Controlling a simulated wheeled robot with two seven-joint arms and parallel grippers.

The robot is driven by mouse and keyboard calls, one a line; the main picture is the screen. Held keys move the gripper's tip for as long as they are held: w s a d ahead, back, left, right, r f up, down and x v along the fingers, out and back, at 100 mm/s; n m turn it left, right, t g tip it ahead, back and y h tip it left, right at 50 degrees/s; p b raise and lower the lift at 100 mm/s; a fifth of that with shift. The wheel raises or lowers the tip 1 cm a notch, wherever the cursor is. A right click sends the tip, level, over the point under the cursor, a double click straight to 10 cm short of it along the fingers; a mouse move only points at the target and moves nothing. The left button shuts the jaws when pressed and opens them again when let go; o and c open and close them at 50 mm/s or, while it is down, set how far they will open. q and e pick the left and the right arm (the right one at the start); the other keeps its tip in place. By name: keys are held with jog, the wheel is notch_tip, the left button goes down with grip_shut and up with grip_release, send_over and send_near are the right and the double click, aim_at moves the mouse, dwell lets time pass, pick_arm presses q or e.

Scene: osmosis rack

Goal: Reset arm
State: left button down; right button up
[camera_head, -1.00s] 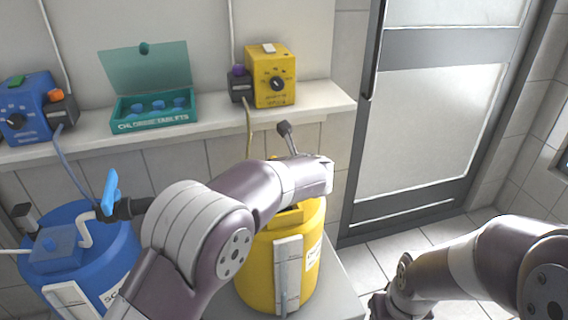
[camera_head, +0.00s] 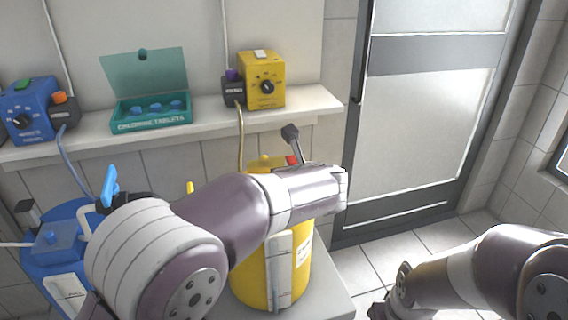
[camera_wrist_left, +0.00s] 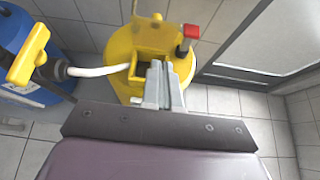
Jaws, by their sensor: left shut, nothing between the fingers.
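My left arm reaches across the head view from the lower left, in front of the yellow drum (camera_head: 295,262). Its gripper is hidden behind the arm there. In the left wrist view my left gripper (camera_wrist_left: 163,72) is shut and empty, its grey fingers over the near part of the yellow drum's top (camera_wrist_left: 120,50). I cannot tell whether they touch it. My right arm comes in at the lower right of the head view; its gripper does not clearly show.
A blue drum (camera_head: 45,270) with a blue valve handle (camera_head: 110,187) stands left. A yellow valve handle (camera_wrist_left: 25,60) and white pipe (camera_wrist_left: 100,71) lie left of the fingers. The shelf (camera_head: 215,112) holds a blue pump (camera_head: 28,108), teal tablet box (camera_head: 150,112) and yellow pump (camera_head: 262,80).

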pick_arm(q)
jog(key=s+d+f+m+h, duration=0.1)
jog(key=d+f+m+h, duration=0.15)
jog(key=m, duration=0.75)
jog(key=s+d+f+m+h, duration=0.1)
jog(key=d+m+h, duration=0.3)
jog(key=m, duration=0.5)
jog(key=s+a+f+m+g+h, duration=0.15)
jog(key=s+f+m, duration=0.3)
jog(key=m, duration=0.45)
jog(key=s+a+f+m+g+y, duration=0.2)
jog(key=s+a+f+m+g, duration=0.25)
jog(key=s+a+m, duration=0.35)
jog(key=s+a+f+m+g+y, duration=0.2)
jog(key=s+a+f+m+g, duration=0.3)
jog(key=s+a, duration=0.55)
jog(key=a+r+p, duration=0.2)
jog(key=r+p, duration=0.8)
jog(key=a+r+n+t+p, duration=0.1)
jog(key=a+r+p, duration=0.1)
jog(key=r+p, duration=0.9)
jog(key=shift+s, duration=0.15)
